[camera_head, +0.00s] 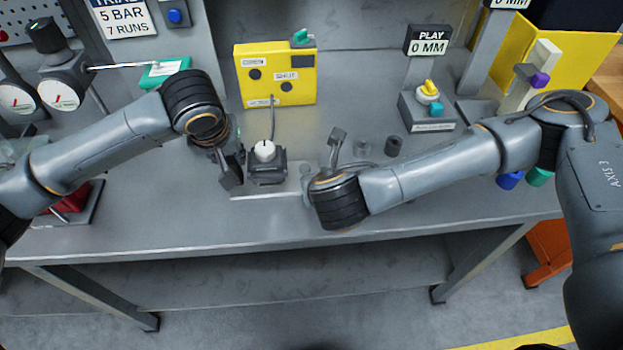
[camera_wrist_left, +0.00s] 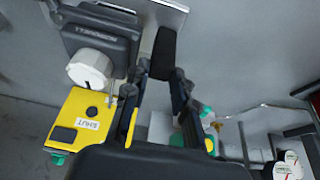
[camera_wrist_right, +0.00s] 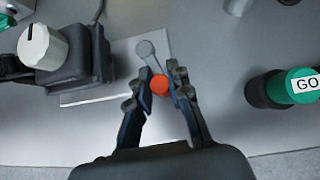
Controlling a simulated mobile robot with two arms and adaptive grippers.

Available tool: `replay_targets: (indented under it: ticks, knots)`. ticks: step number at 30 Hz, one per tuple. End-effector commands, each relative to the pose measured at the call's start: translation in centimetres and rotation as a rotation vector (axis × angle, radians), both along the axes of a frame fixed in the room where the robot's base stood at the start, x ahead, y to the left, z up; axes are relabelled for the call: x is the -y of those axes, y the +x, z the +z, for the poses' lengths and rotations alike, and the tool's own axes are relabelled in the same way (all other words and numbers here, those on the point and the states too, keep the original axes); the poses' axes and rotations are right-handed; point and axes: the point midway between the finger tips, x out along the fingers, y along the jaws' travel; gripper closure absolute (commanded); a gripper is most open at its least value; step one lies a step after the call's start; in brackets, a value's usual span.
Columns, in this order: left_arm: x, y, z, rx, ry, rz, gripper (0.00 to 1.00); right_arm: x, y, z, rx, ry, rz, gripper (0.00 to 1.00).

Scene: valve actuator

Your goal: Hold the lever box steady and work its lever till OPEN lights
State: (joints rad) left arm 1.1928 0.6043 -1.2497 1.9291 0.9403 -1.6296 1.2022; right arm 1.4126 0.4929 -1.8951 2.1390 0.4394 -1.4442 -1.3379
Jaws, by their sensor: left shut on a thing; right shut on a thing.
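The lever box (camera_head: 267,165) is a dark block with a white knob (camera_head: 265,150), upright on a pale plate on the bench. My left gripper (camera_head: 237,158) is beside its left side. In the left wrist view its fingers are closed on a black upright piece (camera_wrist_left: 164,48) beside the box. In the right wrist view, the lever has a grey round end (camera_wrist_right: 145,48) and an orange knob (camera_wrist_right: 160,85). My right gripper (camera_wrist_right: 162,88) is shut on that knob.
A cable joins the lever box and the yellow box.

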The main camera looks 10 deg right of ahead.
Motion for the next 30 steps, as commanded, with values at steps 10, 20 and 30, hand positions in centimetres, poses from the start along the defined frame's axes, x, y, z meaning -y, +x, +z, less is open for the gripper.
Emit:
replay_targets:
  ticks: [10,20,30]
  knots:
    - [-0.1,0.0,-0.1,-0.002,0.002,0.0,1.0,2.2,1.0,-0.1,-0.003,-0.003,0.32,1.0]
    - [-0.1,0.0,-0.1,-0.002,0.003,0.0,1.0,3.3,2.4,-0.1,-0.003,-0.005,0.625,1.0]
    - [-0.1,0.0,-0.1,-0.002,0.003,-0.001,1.0,3.4,3.1,-0.3,-0.006,-0.002,0.821,1.0]
